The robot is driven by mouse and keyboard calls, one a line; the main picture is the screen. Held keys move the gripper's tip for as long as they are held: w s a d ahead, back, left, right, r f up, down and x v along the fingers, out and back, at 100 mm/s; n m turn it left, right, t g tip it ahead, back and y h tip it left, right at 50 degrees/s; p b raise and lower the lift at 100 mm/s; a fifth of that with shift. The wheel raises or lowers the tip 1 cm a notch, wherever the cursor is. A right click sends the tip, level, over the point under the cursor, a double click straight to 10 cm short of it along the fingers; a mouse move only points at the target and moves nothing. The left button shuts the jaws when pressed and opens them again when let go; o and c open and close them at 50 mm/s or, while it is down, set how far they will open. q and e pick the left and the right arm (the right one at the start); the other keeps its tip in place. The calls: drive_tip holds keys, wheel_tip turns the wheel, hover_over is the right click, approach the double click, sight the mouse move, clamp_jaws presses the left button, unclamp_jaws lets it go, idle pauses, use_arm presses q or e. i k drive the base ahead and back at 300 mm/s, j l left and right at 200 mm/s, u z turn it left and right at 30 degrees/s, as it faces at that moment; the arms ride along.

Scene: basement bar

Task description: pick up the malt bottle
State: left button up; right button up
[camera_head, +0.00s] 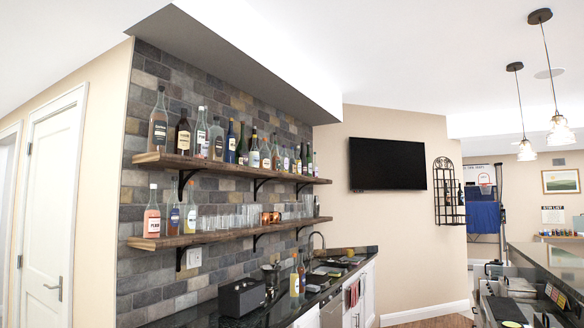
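Several bottles of different shapes stand on the upper wooden shelf, among them a tall clear one with a dark label (158,122) and a dark one with a pale label (183,133). Another bottle, amber with a yellowish label (296,279), stands upright on the dark counter. The labels are too small to tell which one is the malt bottle. Neither of my grippers is in view.
The upper shelf (230,168) and lower shelf (215,235) hang on a stone-tiled wall above the counter. A cluttered bar (545,265) stands at right.

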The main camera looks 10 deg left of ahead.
sight(292, 162)
drive_tip(key=i+j+u, duration=0.15)
drive_tip(key=i, duration=1.25)
drive_tip(key=i+z, duration=0.35)
drive_tip(key=i, duration=0.4)
drive_tip(key=i+z, duration=0.35)
drive_tip(key=i, duration=0.35)
drive_tip(key=i+j+z, duration=0.15)
drive_tip(key=i, duration=1.5)
drive_tip(key=i+l+u, duration=0.1)
drive_tip(key=i+u, duration=0.15)
drive_tip(key=i, duration=0.15)
drive_tip(key=i+l+u, duration=0.25)
drive_tip(key=i, duration=0.15)
drive_tip(key=i+l+u, duration=0.25)
drive_tip(key=i, duration=0.15)
drive_tip(key=i+l+u, duration=0.1)
drive_tip(key=u, duration=0.4)
drive_tip(key=l+u, duration=0.2)
drive_tip(key=u, duration=0.3)
drive_tip(key=l+u, duration=0.2)
drive_tip(key=u, duration=0.3)
drive_tip(key=l+u, duration=0.2)
drive_tip(key=u, duration=0.2)
drive_tip(key=k+l+u, duration=0.1)
drive_tip(key=u, duration=0.3)
drive_tip(key=k, duration=0.05)
